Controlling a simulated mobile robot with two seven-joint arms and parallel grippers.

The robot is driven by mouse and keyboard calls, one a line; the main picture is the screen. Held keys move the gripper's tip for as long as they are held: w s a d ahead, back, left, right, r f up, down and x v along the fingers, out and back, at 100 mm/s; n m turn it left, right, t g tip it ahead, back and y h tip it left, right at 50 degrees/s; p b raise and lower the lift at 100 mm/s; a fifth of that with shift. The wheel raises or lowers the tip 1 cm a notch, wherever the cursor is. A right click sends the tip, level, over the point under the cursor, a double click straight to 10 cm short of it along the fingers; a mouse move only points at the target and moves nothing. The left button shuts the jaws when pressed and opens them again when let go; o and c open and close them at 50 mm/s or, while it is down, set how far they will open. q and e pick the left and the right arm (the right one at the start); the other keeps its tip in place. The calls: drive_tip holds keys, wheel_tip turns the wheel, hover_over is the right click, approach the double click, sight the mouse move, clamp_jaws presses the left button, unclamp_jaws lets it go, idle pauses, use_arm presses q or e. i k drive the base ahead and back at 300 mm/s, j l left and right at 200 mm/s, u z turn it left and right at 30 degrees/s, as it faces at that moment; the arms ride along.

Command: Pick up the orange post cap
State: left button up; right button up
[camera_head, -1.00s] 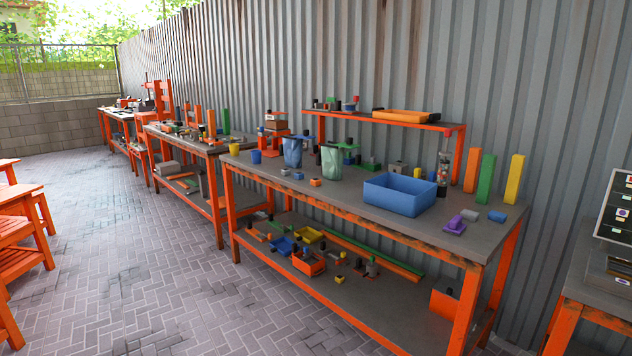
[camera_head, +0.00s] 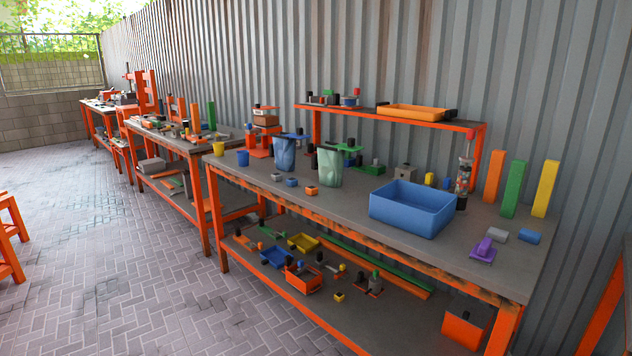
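A small orange block-like piece (camera_head: 311,190) lies on the near workbench top, in front of the pale green bag-like container; it looks like the orange post cap, though it is small at this distance. A blue cap-like piece (camera_head: 291,182) and a grey one (camera_head: 276,177) lie to its left. A purple piece (camera_head: 483,250) of similar kind lies near the bench's right end. Neither of my grippers shows in the head view.
The near workbench (camera_head: 340,215) has an orange frame and a lower shelf with several bins. A blue bin (camera_head: 412,211) stands right of the orange piece. Blue (camera_head: 284,153) and pale green (camera_head: 329,166) containers stand behind it. Paved floor (camera_head: 130,270) is clear at left.

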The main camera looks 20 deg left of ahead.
sight(311, 191)
drive_tip(key=i+j, duration=0.35)
drive_tip(key=i, duration=0.25)
drive_tip(key=i+j+z, duration=0.1)
drive_tip(key=i+j, duration=0.3)
drive_tip(key=i, duration=0.15)
drive_tip(key=i+j, duration=0.4)
drive_tip(key=i, duration=0.2)
drive_tip(key=z, duration=0.05)
